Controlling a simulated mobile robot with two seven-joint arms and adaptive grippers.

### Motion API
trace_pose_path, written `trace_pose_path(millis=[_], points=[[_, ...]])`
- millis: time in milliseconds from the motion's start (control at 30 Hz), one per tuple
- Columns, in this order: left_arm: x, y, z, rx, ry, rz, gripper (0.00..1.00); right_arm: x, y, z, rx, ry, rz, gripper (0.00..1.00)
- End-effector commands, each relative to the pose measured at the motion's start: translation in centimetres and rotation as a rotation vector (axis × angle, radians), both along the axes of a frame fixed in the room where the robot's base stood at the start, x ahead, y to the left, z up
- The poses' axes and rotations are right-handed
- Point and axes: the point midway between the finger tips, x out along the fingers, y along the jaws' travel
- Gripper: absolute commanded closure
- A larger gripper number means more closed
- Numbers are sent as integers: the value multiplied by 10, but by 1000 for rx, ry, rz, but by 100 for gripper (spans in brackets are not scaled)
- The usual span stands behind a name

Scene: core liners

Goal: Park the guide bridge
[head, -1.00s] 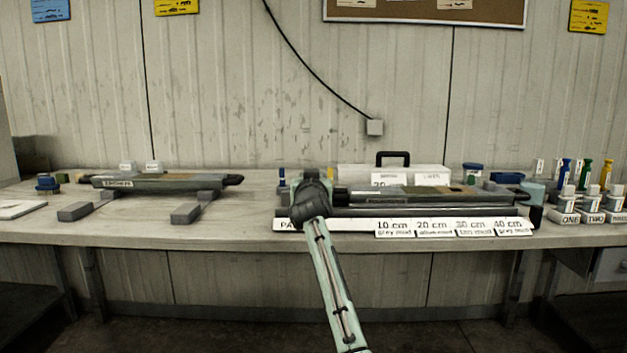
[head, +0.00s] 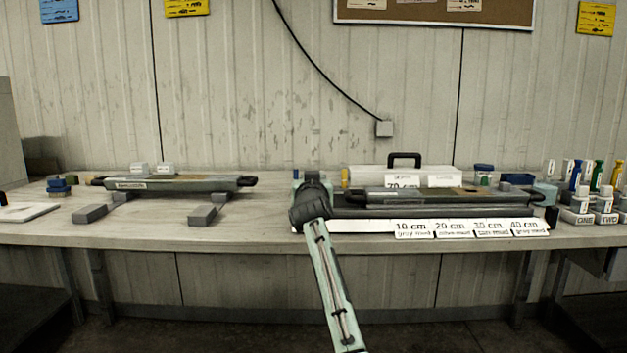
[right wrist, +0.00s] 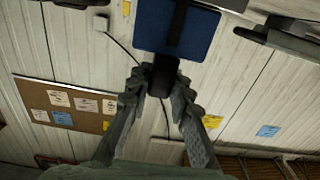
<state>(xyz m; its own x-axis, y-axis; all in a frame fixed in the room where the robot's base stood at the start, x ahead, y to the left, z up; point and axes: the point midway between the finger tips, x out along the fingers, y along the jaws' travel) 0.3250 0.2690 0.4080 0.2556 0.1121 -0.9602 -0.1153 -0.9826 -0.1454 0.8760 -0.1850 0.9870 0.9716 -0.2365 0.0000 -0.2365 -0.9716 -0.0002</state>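My right arm rises from the bottom of the head view. Its gripper (right wrist: 161,88) is hidden there behind the dark wrist, over the left end of the right-hand rack. In the right wrist view its two fingers are shut on a black grip (right wrist: 163,72) that joins a blue block, which I take for the guide bridge (right wrist: 200,30). The bridge itself cannot be made out in the head view. The right-hand core liner (head: 430,196) lies along the rack, behind a white strip (head: 365,226) with depth labels from 10 to 40 cm. My left gripper is not in view.
Another liner (head: 170,184) rests at the left, near grey blocks (head: 90,213). A white case (head: 358,176) with a black handle stands behind the rack. Labelled holders (head: 583,217) with coloured tools stand at the right.

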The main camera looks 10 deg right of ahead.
Motion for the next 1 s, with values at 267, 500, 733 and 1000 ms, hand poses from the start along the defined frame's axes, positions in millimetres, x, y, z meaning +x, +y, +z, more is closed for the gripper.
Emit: trace_pose_path(millis=[267,500,733,1000], points=[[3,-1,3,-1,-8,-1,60,0,3,0,2,-1,6,59],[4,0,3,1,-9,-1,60,-2,3,0,2,-1,4,59],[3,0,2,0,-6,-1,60,-35,12,-1,4,-2,6,59],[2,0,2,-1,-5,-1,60,-90,26,0,5,-2,7,59]])
